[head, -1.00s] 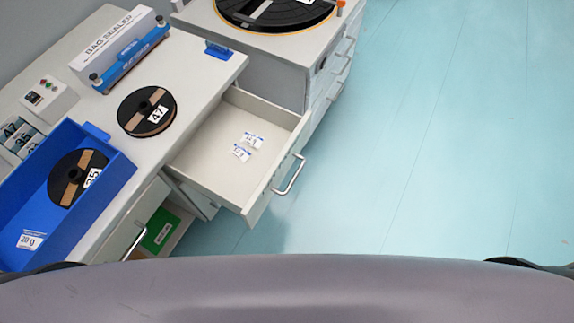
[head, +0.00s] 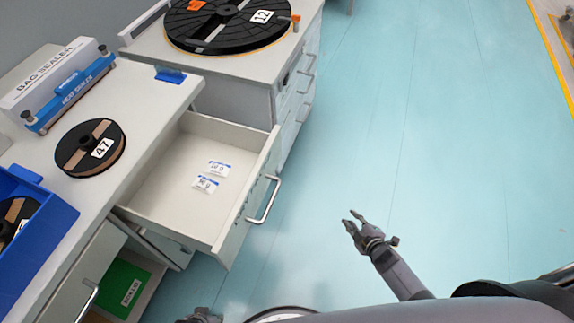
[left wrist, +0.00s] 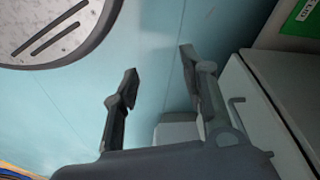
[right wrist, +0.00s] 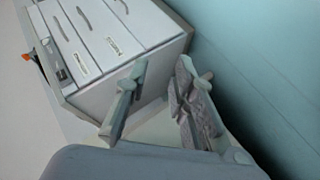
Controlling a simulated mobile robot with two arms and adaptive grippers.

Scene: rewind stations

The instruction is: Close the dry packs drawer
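The drawer (head: 160,190) stands pulled out from the white bench in the head view. Two small white-and-blue packs (head: 212,176) lie on its floor. Its metal bar handle (head: 264,200) is on the front panel, facing right. I cannot read the drawer's label. My right gripper (head: 351,218) is open and empty, over the floor to the right of the handle and apart from it. Its spread fingers show in the right wrist view (right wrist: 160,70). My left gripper is open and empty in the left wrist view (left wrist: 157,65); only part of it shows at the head view's bottom edge.
A second cabinet (head: 225,85) with a large black reel (head: 228,22) stands behind the drawer. A heat sealer (head: 60,80), reel 47 (head: 90,147) and a blue bin (head: 40,240) are on the bench. A green box (head: 122,285) sits below. The floor to the right is clear.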

